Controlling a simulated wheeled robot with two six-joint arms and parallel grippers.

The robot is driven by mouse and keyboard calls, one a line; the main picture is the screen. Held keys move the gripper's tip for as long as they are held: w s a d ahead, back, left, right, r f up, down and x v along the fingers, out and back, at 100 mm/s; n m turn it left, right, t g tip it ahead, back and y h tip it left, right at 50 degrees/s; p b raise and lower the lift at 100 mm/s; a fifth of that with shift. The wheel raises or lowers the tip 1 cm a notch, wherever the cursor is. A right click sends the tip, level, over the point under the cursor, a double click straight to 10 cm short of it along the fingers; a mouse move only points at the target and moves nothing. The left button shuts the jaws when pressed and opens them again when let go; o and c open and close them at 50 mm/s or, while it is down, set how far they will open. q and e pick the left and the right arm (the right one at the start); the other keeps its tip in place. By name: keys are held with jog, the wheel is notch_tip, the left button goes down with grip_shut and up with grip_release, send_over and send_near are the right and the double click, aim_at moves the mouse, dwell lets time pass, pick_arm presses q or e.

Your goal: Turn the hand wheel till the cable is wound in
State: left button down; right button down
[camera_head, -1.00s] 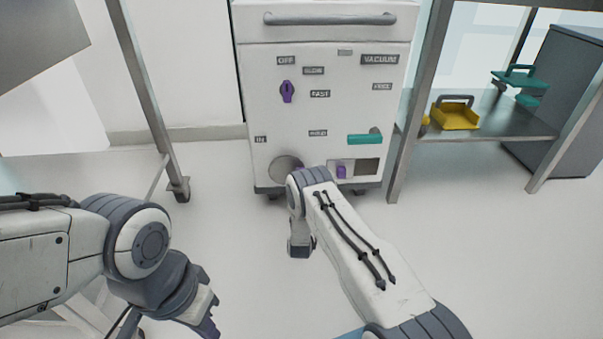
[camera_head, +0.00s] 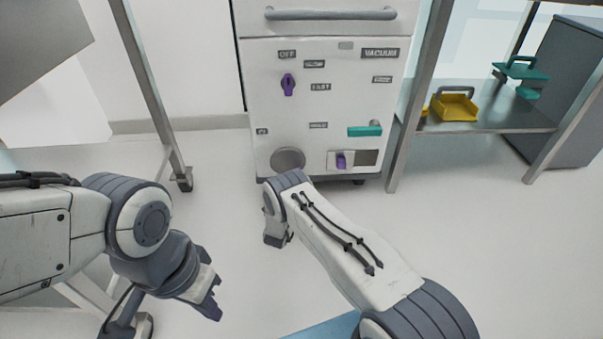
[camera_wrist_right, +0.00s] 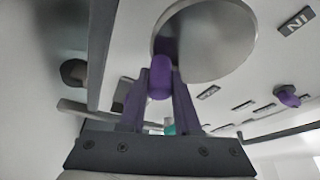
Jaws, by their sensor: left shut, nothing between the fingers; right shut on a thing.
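The hand wheel (camera_head: 287,159) is a round grey disc low on the left of the white machine's front. It shows large in the right wrist view (camera_wrist_right: 208,42), with a purple handle (camera_wrist_right: 160,80) at its edge. My right gripper (camera_wrist_right: 160,88) is shut on this handle, one purple finger on each side. In the head view my right arm hides the gripper and the handle. My left gripper (camera_head: 212,300) is shut and empty, low on the left, well away from the machine. I cannot make out the cable.
The machine (camera_head: 325,230) also carries a purple knob (camera_head: 288,84), a teal handle (camera_head: 364,131) and a purple slider (camera_head: 341,160). A metal shelf (camera_head: 495,119) with a yellow tray (camera_head: 455,107) stands right. The floor in front is clear.

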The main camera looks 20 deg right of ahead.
jog(key=shift+a+f+m+g+p, duration=0.25)
jog(key=shift+a+m+p, duration=0.05)
jog(key=shift+m, duration=0.4)
jog(key=shift+a+f+m+g+p, duration=0.2)
jog(key=shift+a+m+g+p, duration=0.1)
jog(key=shift+m, duration=0.4)
jog(key=shift+w, duration=0.1)
jog(key=c, duration=0.6)
grip_release()
jog(key=shift+a+r, duration=0.1)
jog(key=p+v, duration=0.5)
jog(key=v, duration=0.5)
jog(key=shift+s, duration=0.3)
